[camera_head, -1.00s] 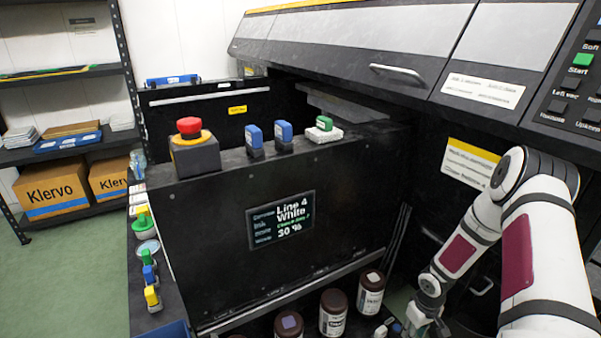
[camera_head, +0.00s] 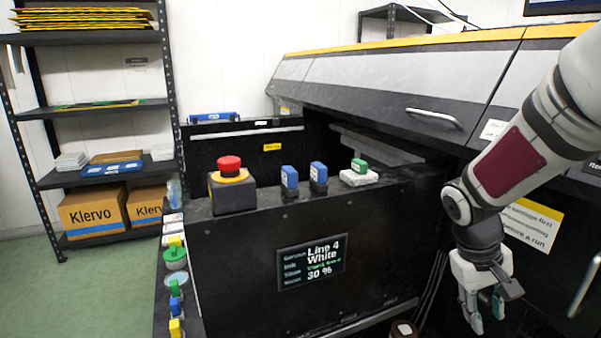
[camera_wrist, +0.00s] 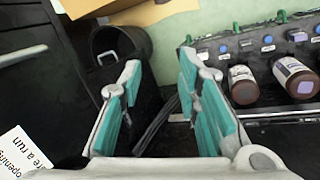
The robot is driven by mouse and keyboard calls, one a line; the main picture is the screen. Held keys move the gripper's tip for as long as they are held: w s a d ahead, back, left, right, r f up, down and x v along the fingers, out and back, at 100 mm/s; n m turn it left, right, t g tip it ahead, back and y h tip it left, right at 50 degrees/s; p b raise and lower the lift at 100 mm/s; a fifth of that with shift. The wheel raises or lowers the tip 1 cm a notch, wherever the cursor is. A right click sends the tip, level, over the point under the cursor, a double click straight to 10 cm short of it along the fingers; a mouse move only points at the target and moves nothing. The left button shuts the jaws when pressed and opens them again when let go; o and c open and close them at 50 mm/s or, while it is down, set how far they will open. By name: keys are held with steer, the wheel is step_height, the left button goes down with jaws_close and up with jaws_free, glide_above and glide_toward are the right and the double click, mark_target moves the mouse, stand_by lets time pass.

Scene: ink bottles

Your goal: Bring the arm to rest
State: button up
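My arm (camera_head: 515,160) reaches down from the upper right in the head view, in front of the black and white machine. My gripper (camera_head: 484,312) hangs at its end, pointing down, right of the machine's front panel. In the wrist view my gripper (camera_wrist: 160,105) has its two teal-padded fingers spread apart. Nothing is between them; the dark floor area and cables show in the gap.
Brown bottles (camera_wrist: 243,85) stand right of my fingers in the wrist view; one cap (camera_head: 403,330) shows in the head view. A red emergency button (camera_head: 230,165) and a status display (camera_head: 311,262) are on the machine. A bin (camera_wrist: 121,45) stands beyond.

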steer(key=s+a+r+y, duration=0.1)
steer(key=s+a+r, duration=0.2)
steer(key=s+a, duration=0.4)
steer(key=s+a+r+t+y, duration=0.15)
steer(key=s+a+r, duration=0.25)
steer(key=s, duration=0.5)
steer(key=s+a+r+g+y, duration=0.1)
steer(key=s+a+r+y, duration=0.15)
steer(key=s+a, duration=0.45)
step_height(320, 180, up, 29)
steer(key=s+d+t+h+p, duration=0.1)
steer(key=t+p, duration=0.3)
steer(key=p, duration=2.2)
steer(key=shift+s+d+r+p, duration=0.15)
steer(key=shift+s+d+p, duration=0.05)
steer(key=shift+d+p, duration=0.2)
